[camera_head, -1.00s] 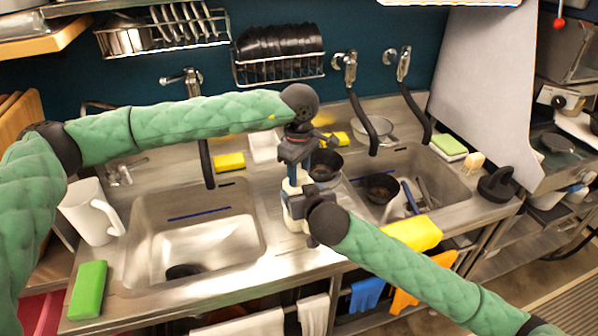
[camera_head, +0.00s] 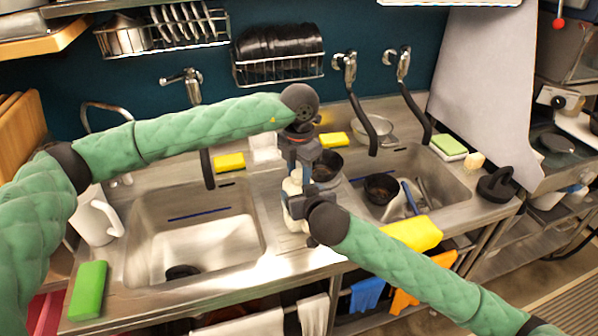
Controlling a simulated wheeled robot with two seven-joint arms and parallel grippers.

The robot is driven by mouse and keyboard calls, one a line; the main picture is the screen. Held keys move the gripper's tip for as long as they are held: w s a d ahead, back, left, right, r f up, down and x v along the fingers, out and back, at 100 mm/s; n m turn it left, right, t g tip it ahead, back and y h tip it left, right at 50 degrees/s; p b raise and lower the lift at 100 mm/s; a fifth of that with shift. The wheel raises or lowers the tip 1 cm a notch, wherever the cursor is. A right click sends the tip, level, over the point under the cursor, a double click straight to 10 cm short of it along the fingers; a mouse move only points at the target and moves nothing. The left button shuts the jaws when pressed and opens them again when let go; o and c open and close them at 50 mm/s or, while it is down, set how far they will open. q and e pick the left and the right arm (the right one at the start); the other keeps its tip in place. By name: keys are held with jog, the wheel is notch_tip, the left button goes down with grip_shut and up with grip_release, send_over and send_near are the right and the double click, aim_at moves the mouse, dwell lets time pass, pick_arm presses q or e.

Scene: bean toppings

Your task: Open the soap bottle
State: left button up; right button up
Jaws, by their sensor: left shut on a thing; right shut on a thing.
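The soap bottle (camera_head: 290,187) stands upright on the steel divider between the two sinks. It is pale and mostly hidden by my grippers. My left gripper (camera_head: 298,168) points down from above and is shut on the top of the bottle. My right gripper (camera_head: 292,207) comes in from the lower right and is shut on the bottle's body. The cap itself is hidden between the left fingers, so I cannot tell whether it is loose.
The left sink (camera_head: 160,240) and the right sink (camera_head: 440,180) flank the bottle. Taps (camera_head: 208,165) hang behind.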

aim_at(299, 174)
pick_arm(q)
jog(key=n, duration=0.5)
jog(key=shift+n, duration=0.4)
pick_arm(e)
jog(key=shift+s, duration=0.1)
pick_arm(q)
jog(key=n, duration=0.5)
jog(key=shift+w, duration=0.1)
jog(key=shift+r, duration=0.45)
jog(key=shift+r, duration=0.65)
jog(key=shift+r, duration=0.15)
jog(key=shift+r, duration=1.9)
pick_arm(e)
jog(key=o, duration=2)
jog(key=shift+c, duration=0.2)
